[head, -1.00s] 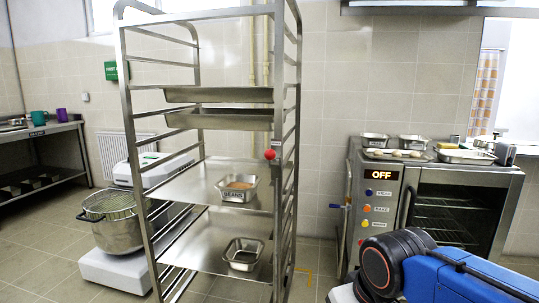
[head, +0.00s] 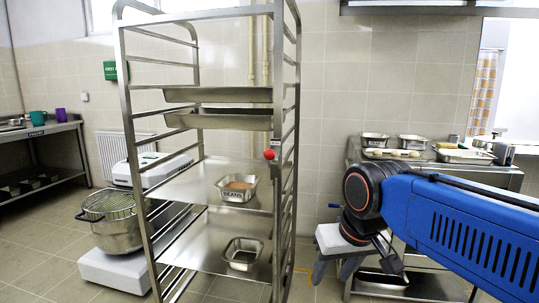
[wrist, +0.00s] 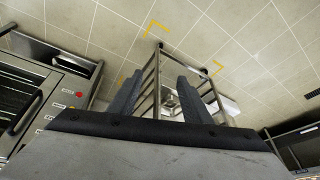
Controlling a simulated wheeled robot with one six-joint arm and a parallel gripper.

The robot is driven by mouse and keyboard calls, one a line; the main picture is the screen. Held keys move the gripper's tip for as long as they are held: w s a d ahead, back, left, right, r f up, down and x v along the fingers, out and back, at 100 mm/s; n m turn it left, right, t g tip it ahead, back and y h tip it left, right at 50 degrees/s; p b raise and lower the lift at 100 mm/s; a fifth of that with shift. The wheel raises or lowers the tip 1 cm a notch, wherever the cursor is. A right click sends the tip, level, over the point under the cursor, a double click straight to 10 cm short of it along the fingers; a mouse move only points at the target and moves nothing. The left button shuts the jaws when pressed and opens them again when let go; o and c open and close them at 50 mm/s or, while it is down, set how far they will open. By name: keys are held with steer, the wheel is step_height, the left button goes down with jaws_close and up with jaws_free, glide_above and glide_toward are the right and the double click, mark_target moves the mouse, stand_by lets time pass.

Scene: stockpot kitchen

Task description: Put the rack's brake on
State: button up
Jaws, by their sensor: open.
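The tall steel rack (head: 125,130) stands upright left of centre in the head view. A red knob (head: 269,154) is on its near right post, about mid-height; I cannot tell whether it belongs to the brake.
The rack carries deep trays (head: 220,95), a pan labelled BEANS (head: 237,188) and another pan (head: 243,254). Yellow corner marks (wrist: 155,27) lie on the floor.

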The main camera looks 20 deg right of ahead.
steer(key=w+a+r+m+g, duration=0.1)
steer(key=w+r+m, duration=0.1)
steer(key=w+r, duration=0.7)
steer(key=w+a+r+m, duration=0.15)
steer(key=w+r, duration=0.35)
steer(key=r, duration=0.9)
steer(key=m+g+y, duration=0.1)
steer(key=m+g, duration=0.1)
steer(key=m, duration=0.2)
glide_toward(270, 154)
steer(key=shift+n, duration=0.25)
steer(key=w+f, duration=0.1)
steer(key=f, duration=0.2)
steer(key=w+f, duration=0.1)
steer(key=f, duration=0.2)
steer(key=w+f, duration=0.1)
steer(key=f, duration=0.3)
steer(key=shift+a+f, duration=0.15)
steer(key=shift+a, duration=0.1)
jaws_close()
